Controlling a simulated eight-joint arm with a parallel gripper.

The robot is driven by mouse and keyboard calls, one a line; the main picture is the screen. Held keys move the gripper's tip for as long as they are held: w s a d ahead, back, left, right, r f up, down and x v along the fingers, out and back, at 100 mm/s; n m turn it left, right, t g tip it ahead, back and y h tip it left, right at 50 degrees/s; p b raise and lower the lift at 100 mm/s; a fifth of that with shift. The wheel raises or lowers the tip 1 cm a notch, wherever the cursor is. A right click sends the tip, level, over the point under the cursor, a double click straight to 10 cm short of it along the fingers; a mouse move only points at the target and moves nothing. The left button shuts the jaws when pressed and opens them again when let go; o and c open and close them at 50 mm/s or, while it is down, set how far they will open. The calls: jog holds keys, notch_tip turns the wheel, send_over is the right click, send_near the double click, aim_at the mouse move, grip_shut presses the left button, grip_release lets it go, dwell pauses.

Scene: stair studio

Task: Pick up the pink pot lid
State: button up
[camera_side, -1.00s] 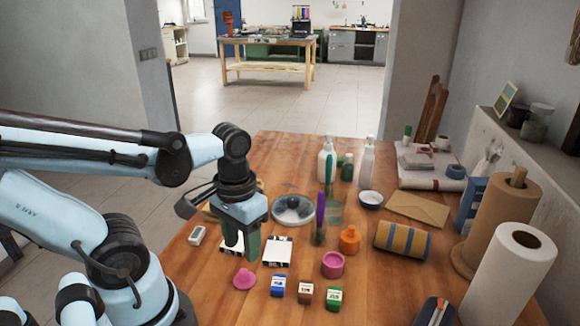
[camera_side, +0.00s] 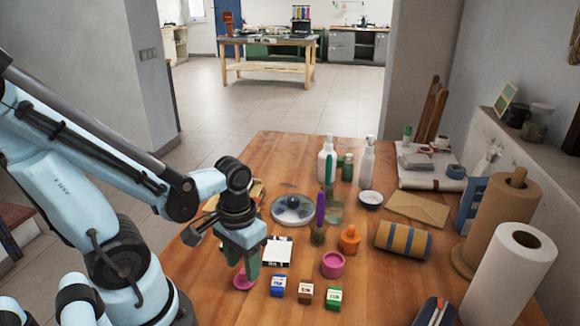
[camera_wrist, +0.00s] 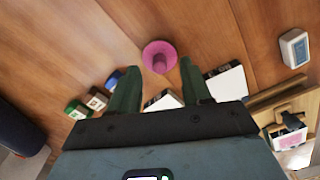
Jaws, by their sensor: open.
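The pink pot lid (camera_side: 243,280) lies on the wooden table near its front left, partly hidden by my fingers in the side view. In the wrist view the pink lid (camera_wrist: 159,56) shows as a round disc with a knob, just beyond the fingertips and roughly centred between them. My gripper (camera_side: 246,270) points down over the lid with green fingers apart. In the wrist view my gripper (camera_wrist: 156,75) is open and empty. I cannot tell whether a finger touches the lid.
A pink pot (camera_side: 333,264) stands right of the lid. Blue, brown and green small boxes (camera_side: 305,293) stand in front of it. A black-and-white card (camera_side: 277,251) lies behind the lid. A white device (camera_wrist: 294,47) lies off to one side. Bare wood surrounds the lid's front.

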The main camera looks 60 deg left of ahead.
jog(key=shift+f, duration=0.8)
grip_shut()
